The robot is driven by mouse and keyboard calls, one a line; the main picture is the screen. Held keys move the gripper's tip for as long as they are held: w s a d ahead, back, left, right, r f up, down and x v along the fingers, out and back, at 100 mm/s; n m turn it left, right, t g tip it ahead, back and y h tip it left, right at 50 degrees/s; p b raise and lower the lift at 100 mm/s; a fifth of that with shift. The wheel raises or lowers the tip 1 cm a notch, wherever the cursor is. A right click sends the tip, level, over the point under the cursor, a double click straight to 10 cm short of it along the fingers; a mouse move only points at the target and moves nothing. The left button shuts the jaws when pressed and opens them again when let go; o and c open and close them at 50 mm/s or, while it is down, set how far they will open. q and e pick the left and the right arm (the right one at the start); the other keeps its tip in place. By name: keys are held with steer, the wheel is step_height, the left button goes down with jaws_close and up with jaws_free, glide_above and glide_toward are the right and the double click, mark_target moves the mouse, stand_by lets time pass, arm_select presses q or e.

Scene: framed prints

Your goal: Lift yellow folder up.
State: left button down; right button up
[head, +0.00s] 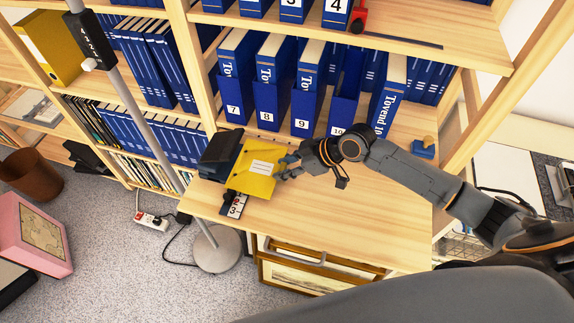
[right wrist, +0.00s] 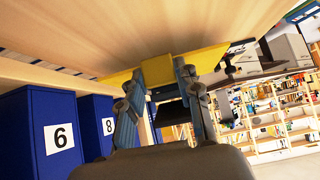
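The yellow folder (head: 255,168), with a white label, lies at the left part of the light wooden desk top (head: 330,225). My right gripper (head: 283,167) is at the folder's right edge. In the right wrist view, its two fingers (right wrist: 158,72) stand apart with part of the yellow folder (right wrist: 203,61) showing between and beyond their tips. I cannot tell whether both fingers touch it. My left gripper is not in view.
A dark box (head: 221,146) and a black item marked 3 (head: 236,205) are close to the folder. Numbered blue binders (head: 270,95) fill the shelf behind. A grey pole (head: 150,130) stands in front at the left. The desk's front middle is clear.

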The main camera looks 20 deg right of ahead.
steer(key=o, duration=0.5)
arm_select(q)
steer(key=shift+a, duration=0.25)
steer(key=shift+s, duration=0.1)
arm_select(e)
steer(key=shift+d+r, duration=0.15)
steer(key=shift+d, duration=0.05)
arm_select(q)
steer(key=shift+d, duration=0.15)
arm_select(e)
steer(key=v, duration=1.1)
steer(key=shift+s+d+r, duration=0.2)
steer(key=shift+f, duration=0.1)
